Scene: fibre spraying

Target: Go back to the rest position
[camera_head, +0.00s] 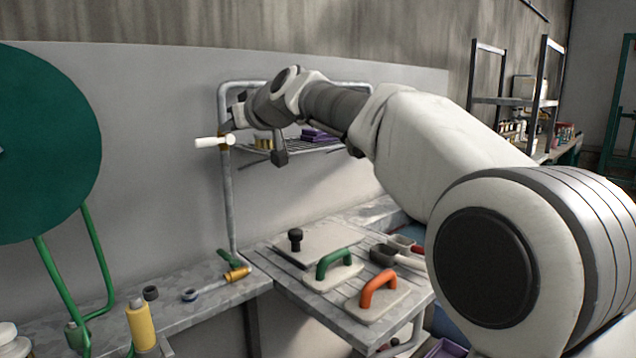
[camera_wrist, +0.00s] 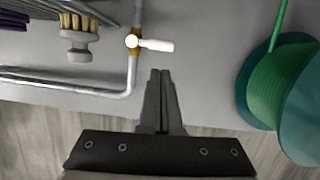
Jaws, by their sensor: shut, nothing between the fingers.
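My gripper (camera_wrist: 162,74) is shut and empty in the wrist view. Its two thin fingers lie together and point at the grey wall panel. Just beyond the fingertips, apart from them, a white handle (camera_wrist: 155,45) with a brass-coloured collar is on the grey pipe frame (camera_wrist: 128,75). In the head view the white handle (camera_head: 213,141) shows on the pipe's left upright, just below my arm's end. My arm reaches from the right foreground across to the frame. The fingers cannot be made out clearly there.
A large green spool (camera_head: 45,145) stands at left. The wire shelf (camera_head: 325,148) holds brushes and purple items.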

